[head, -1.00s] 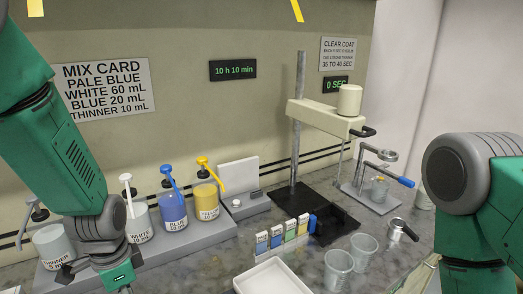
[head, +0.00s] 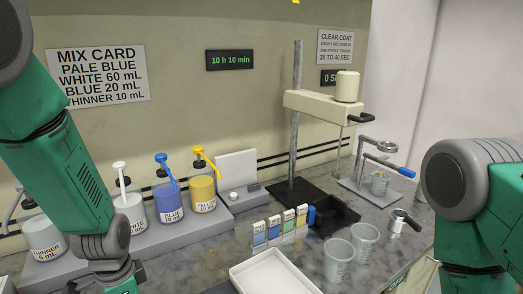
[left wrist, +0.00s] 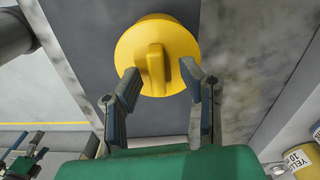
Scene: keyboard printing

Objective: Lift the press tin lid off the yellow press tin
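The yellow lid (left wrist: 158,45), round with a raised grip bar across its top, shows in the left wrist view. The tin below it is hidden, and neither shows in the head view. My left gripper (left wrist: 161,80) is open, its two fingers spread on either side of the near end of the grip bar with visible gaps. A small gripper-like shape at the lower left of the wrist view is unclear.
Pump bottles of white (head: 128,213), blue (head: 168,203) and yellow (head: 203,192) stand on a grey riser. A white tray (head: 243,270), clear cups (head: 338,260) and a colour strip rack (head: 275,230) are on the marble bench. A stand (head: 297,120) rises behind.

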